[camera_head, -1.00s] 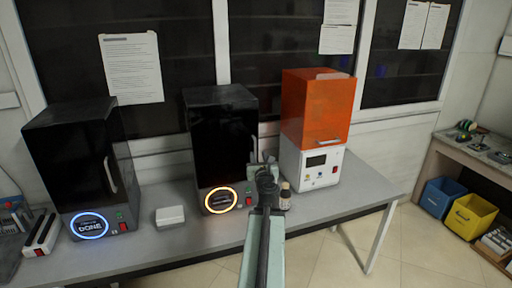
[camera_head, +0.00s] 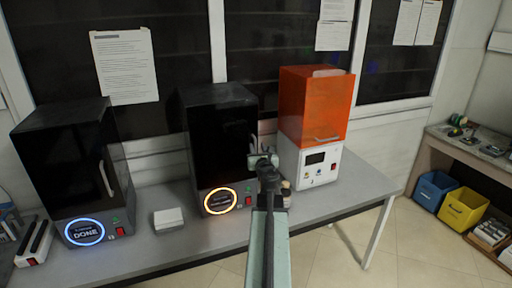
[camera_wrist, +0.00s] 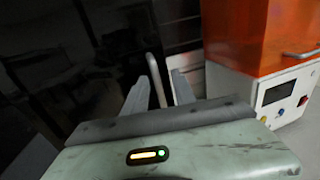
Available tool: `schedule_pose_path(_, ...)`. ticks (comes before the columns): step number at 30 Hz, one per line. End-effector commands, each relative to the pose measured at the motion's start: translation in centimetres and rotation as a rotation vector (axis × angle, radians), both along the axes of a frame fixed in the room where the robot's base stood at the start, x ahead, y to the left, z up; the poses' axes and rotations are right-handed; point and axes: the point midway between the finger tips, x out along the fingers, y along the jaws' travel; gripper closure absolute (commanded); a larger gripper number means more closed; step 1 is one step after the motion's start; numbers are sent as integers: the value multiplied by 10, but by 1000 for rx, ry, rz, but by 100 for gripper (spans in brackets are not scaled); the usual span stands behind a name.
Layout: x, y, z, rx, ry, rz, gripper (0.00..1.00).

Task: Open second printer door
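The second printer (camera_head: 222,140) is the middle black box on the table, with an orange ring light on its front. Its dark door appears shut. The door's pale upright handle (camera_wrist: 154,78) stands between my gripper's two fingers in the wrist view. My gripper (camera_head: 262,160) is at the right edge of the printer's front; in the wrist view its fingers (camera_wrist: 160,92) are apart, one on each side of the handle. I cannot tell whether either finger touches it. In the head view my gripper hides most of the handle.
The first black printer (camera_head: 75,170), with a blue ring reading DONE, stands at the left. An orange-topped white machine (camera_head: 315,120) stands close right of my gripper. A white box (camera_head: 168,218) lies between the black printers.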

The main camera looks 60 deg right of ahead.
Motion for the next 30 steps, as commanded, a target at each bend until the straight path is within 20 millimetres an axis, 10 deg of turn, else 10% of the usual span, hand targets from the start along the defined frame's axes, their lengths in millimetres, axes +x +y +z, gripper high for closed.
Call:
schedule_pose_path(12, 10, -6, 0, 0, 0, 9, 68)
schedule_pose_path(17, 9, -6, 0, 0, 0, 9, 100)
schedule_pose_path(30, 8, -7, 0, 0, 0, 7, 100)
